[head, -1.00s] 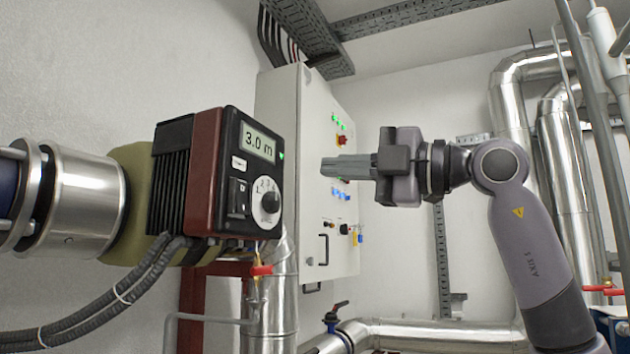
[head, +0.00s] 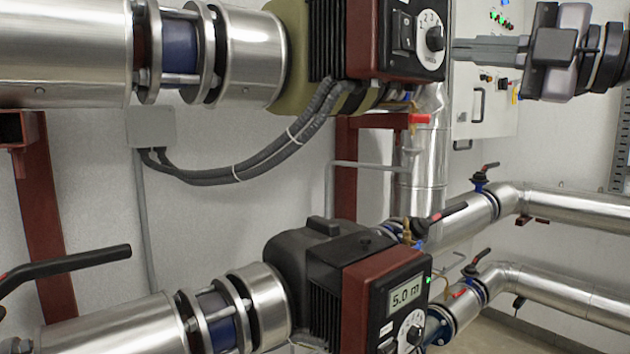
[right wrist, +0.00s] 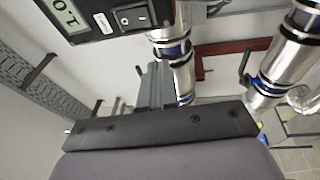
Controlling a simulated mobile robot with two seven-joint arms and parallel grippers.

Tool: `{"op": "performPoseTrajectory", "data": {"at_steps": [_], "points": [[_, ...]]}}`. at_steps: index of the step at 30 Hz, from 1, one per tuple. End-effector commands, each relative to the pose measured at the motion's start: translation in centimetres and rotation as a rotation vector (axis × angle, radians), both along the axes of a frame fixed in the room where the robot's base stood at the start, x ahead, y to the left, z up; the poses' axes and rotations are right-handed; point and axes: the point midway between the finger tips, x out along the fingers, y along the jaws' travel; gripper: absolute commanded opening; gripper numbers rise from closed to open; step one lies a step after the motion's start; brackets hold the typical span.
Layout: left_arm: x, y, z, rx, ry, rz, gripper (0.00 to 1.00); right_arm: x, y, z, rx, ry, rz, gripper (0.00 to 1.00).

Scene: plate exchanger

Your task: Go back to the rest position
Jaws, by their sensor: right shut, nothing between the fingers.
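My right gripper (head: 456,50) is at the upper right of the head view, its grey fingers shut together, empty and pointing left. The fingertips appear just right of the front face of the upper pump's red and black control box (head: 420,35). That face has a dial and a rocker switch. I cannot tell from the head view how much depth separates them. In the right wrist view the fingers (right wrist: 155,85) point away from the camera, below the box's display and switch (right wrist: 105,15), with no visible contact. My left gripper is not in view.
A lower pump (head: 385,300) reads "5.0 m" at bottom centre. A pale control cabinet (head: 490,75) stands behind my right gripper. Metal pipes (head: 570,210) with lever valves run at the right. A black lever (head: 70,270) sticks out at the left.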

Motion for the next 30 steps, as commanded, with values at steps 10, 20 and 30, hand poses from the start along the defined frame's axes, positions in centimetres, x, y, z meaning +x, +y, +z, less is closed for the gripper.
{"op": "performPoseTrajectory", "data": {"at_steps": [10,20,30], "points": [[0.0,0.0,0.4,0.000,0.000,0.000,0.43,2.7,4.8,-12.2,0.263,0.068,0.259,0.00],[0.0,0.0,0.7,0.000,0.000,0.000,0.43,3.9,4.6,-23.7,0.635,0.201,0.229,0.00],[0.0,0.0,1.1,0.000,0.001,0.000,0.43,3.1,1.8,-39.0,0.958,0.459,-0.064,0.00]]}}
